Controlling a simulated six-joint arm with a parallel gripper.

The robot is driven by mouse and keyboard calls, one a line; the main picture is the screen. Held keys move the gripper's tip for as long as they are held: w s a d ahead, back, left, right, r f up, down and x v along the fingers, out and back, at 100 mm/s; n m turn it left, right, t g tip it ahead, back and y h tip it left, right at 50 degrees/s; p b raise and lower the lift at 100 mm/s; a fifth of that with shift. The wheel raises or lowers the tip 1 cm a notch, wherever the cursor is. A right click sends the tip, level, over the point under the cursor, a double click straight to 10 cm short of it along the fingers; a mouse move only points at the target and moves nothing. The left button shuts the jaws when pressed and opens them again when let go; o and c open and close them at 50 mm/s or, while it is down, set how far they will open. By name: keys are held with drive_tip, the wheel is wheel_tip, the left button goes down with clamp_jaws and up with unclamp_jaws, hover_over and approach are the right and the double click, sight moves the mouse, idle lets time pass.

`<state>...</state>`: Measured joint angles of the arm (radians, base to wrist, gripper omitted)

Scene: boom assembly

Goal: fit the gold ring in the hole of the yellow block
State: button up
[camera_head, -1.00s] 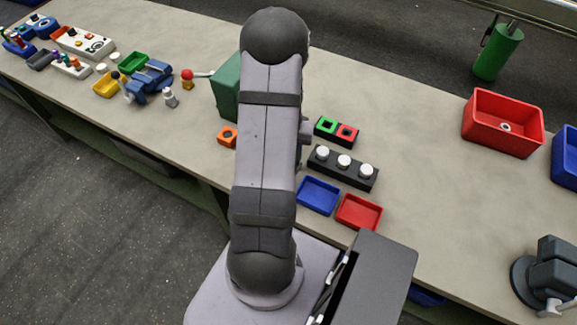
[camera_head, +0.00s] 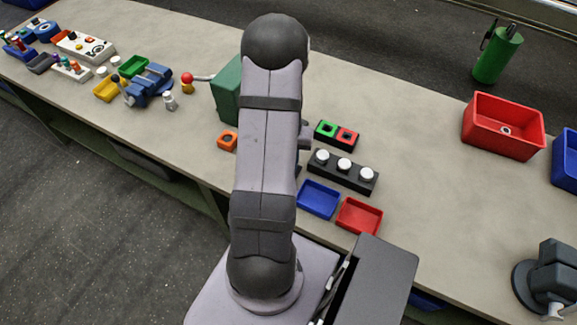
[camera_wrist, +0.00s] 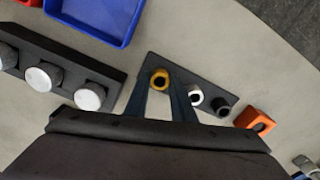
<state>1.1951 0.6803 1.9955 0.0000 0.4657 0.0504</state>
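The gold ring (camera_wrist: 159,79) shows in the wrist view, at the end of a row with a white ring (camera_wrist: 194,96) and a black ring (camera_wrist: 220,107) over a dark plate (camera_wrist: 180,68). My gripper (camera_wrist: 161,84) has one finger on each side of the gold ring. Whether the fingers touch it, or whether it is raised off the plate, I cannot tell. An orange block (camera_wrist: 254,121) with a dark hole lies right of the plate; it also shows in the head view (camera_head: 227,139). I see no clearly yellow block with a hole. My arm hides the gripper in the head view.
A dark bar with white knobs (camera_wrist: 43,76) and a blue tray (camera_wrist: 100,14) lie close by, left of the gripper.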

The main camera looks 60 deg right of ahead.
drive_tip(key=shift+r, duration=0.15)
drive_tip(key=shift+c, duration=0.3)
drive_tip(key=shift+r+p, duration=1.2)
drive_tip(key=shift+r, duration=0.1)
drive_tip(key=w+d+r+p, duration=0.2)
drive_tip(key=w+d+r, duration=0.2)
drive_tip(key=w+d, duration=0.3)
drive_tip(key=w+d+r+p, duration=0.2)
drive_tip(key=w+d+r, duration=0.2)
drive_tip(key=w+d, duration=0.3)
drive_tip(key=shift+d+r, duration=0.25)
drive_tip(key=shift+d, duration=0.5)
drive_tip(key=shift+f, duration=0.1)
drive_tip(key=shift+f+b, duration=1.05)
drive_tip(key=shift+f, duration=1.3)
